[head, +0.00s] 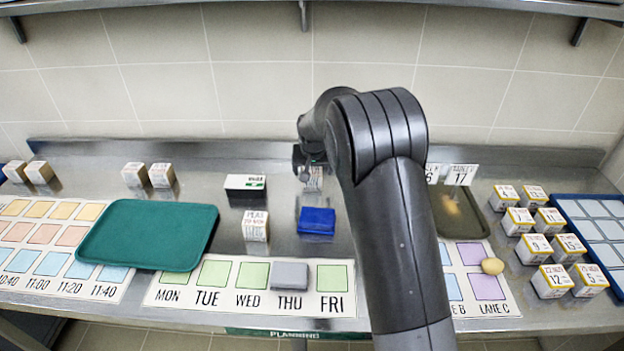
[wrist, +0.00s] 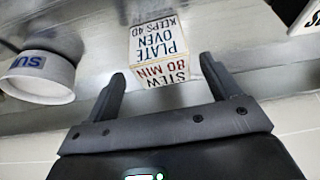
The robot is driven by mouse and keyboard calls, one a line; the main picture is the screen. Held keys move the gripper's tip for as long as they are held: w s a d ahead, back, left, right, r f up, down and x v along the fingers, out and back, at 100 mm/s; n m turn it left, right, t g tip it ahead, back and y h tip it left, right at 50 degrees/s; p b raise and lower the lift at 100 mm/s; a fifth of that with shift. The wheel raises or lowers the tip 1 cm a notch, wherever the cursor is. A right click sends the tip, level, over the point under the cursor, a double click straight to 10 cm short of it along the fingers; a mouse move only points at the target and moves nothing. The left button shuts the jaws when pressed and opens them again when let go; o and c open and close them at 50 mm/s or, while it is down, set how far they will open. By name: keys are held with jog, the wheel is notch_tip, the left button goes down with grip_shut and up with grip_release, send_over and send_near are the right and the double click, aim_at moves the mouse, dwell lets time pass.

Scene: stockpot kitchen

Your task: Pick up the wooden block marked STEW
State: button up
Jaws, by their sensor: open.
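The wooden block marked STEW (wrist: 160,68) shows in the wrist view. My gripper (wrist: 163,69) is open, with one finger on each side of the block's near end. I cannot tell whether either finger touches it. In the head view my gripper (head: 308,170) is at the back of the counter, largely hidden by my arm. A pale block (head: 314,180) partly shows there beside it, its label unreadable.
A white round container (wrist: 38,76) stands left of the block in the wrist view. A green tray (head: 150,232) lies left.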

aim_at(312, 171)
jog(key=x, duration=0.4)
jog(key=shift+w+a+f, duration=0.1)
jog(key=shift+a+f, duration=0.05)
jog(key=shift+f, duration=0.1)
jog(key=c, duration=1.1)
jog(key=shift+r, duration=0.15)
